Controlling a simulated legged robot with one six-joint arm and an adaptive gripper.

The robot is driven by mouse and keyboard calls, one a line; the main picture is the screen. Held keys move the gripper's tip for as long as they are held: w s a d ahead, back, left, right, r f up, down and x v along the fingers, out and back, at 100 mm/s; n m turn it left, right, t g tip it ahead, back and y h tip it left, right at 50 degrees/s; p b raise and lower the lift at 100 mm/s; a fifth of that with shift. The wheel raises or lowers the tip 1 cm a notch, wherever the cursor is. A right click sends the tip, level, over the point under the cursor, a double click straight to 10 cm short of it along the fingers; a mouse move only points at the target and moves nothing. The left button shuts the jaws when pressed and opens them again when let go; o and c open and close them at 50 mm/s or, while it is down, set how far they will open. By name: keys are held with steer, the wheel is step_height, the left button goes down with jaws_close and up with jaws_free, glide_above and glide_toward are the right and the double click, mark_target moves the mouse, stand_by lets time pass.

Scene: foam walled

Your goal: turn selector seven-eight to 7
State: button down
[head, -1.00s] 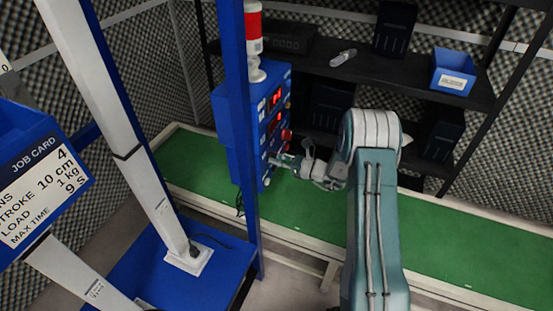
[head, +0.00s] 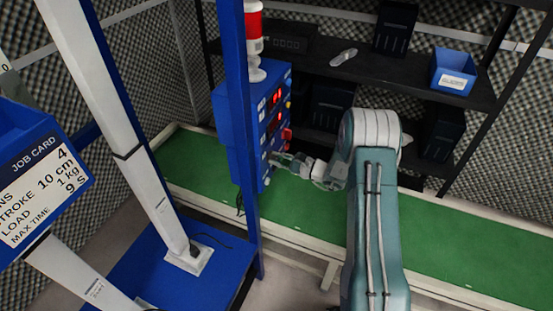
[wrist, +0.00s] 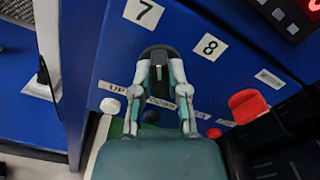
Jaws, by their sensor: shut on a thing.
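The selector (wrist: 158,52) is a black knob on the blue panel in the wrist view, between and below the white labels 7 (wrist: 144,11) and 8 (wrist: 210,46). My gripper (wrist: 159,65) has its two fingers on either side of the knob and is shut on it. The fingers hide part of the knob, so I cannot tell for certain which number it points to. In the head view, my gripper (head: 275,158) reaches the lower face of the blue control box (head: 232,110).
A red knob (wrist: 248,105) sticks out right of my gripper. A white button (wrist: 110,105) sits at lower left. A blue post (head: 240,150) stands before the box. A green conveyor (head: 450,240) runs below, and a dark shelf (head: 400,80) stands behind.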

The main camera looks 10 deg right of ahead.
steer(key=shift+f, duration=0.1)
stand_by(0.3)
steer(key=c, duration=0.6)
jaws_free()
steer(key=shift+c, duration=0.2)
steer(key=shift+d, duration=0.1)
steer(key=v, duration=1.1)
steer(key=shift+s+d, duration=0.25)
steer(key=shift+d, duration=0.05)
